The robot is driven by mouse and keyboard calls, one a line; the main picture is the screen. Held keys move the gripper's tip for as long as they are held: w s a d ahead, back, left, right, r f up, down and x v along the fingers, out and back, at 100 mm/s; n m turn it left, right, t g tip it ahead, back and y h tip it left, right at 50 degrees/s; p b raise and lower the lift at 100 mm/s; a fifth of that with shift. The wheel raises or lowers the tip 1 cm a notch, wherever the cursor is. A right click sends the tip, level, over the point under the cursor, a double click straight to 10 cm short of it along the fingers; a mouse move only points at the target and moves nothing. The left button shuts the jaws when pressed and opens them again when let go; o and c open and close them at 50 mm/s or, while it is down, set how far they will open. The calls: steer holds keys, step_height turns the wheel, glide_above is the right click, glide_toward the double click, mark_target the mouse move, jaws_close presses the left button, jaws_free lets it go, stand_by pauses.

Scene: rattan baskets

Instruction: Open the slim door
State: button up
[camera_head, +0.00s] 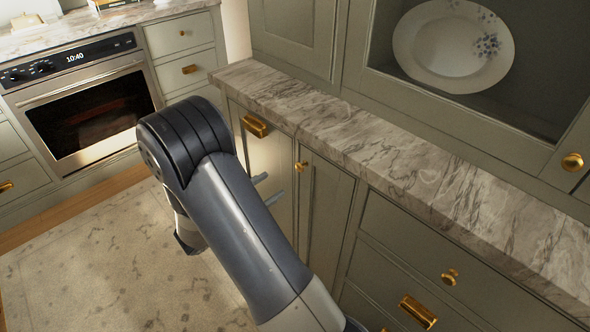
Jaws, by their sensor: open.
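The slim door (325,212) is a narrow grey-green cabinet door below the marble counter. It appears closed, flush with its neighbours, and has a small round brass knob (301,166) near its upper left corner. My gripper (268,188) is partly in view, with two grey fingertips apart and nothing seen between them. The fingertips show left of and below the knob, in front of the neighbouring panel. My arm hides the rest of the gripper and the lower part of the cabinet fronts. I cannot tell the exact gap to the door.
A wider panel with a brass pull (255,127) lies left of the slim door. Drawers (400,262) lie to its right. The marble counter (400,155) juts out above. An oven (90,110) stands at far left. The rug (100,270) is clear.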

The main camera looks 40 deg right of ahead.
mark_target(298, 168)
steer(key=d, duration=0.6)
steer(key=w+d, duration=0.1)
steer(key=d, duration=0.2)
steer(key=shift+w, duration=0.1)
jaws_close()
stand_by(0.4)
